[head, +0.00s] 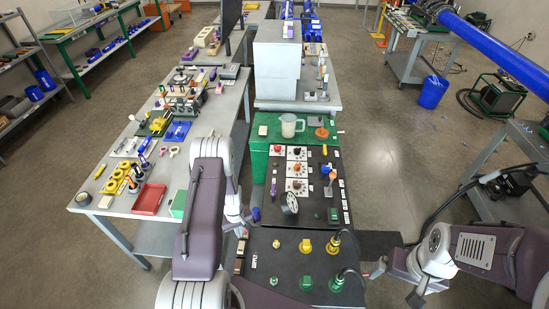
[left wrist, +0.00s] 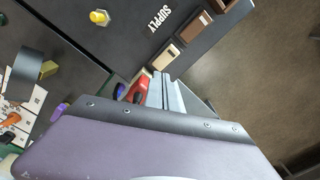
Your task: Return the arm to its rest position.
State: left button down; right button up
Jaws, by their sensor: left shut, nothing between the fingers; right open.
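My left arm comes in at the lower middle of the head view, its purple link folded up between the workbench and the black-topped cart (head: 290,238). My left gripper (head: 252,216) is at the cart's left edge, partly hidden by my arm. In the left wrist view its grey fingers (left wrist: 166,92) are shut with nothing between them, close to a red item (left wrist: 139,88) at the cart's edge.
The cart carries a gauge (head: 289,203), knobs, yellow fitting (head: 305,246) and green fitting (head: 305,283). A pitcher (head: 291,125) stands on the green box behind. The left workbench (head: 118,202) holds a red tray (head: 149,199) and yellow rings. Floor on the right is partly open.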

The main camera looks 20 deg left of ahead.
pick_arm(q)
jog(key=shift+w+d+f+b, duration=0.2)
jog(key=shift+w+f+b, duration=0.25)
jog(key=shift+b, duration=0.25)
jog(key=w+d+r+m+t+b, duration=0.2)
jog(key=w+r+b, duration=0.25)
jog(key=w, duration=0.35)
jog(key=w+d+r+m+t+b, duration=0.1)
jog(key=d+r+t+b, duration=0.1)
jog(key=d+r+b, duration=0.4)
jog(key=s+d+r+m+g+b, duration=0.1)
jog(key=s+d+m, duration=0.2)
jog(key=s, duration=0.6)
jog(key=s+d+r+m+g+b, duration=0.1)
jog(key=s+d+m+b, duration=0.1)
jog(key=s, duration=0.8)
jog(key=shift+s+d+m+g+b, duration=0.3)
jog(key=shift+d+m+g, duration=0.1)
jog(key=shift+d+m, duration=0.25)
jog(key=shift+a+r, duration=0.1)
jog(key=shift+a, duration=0.05)
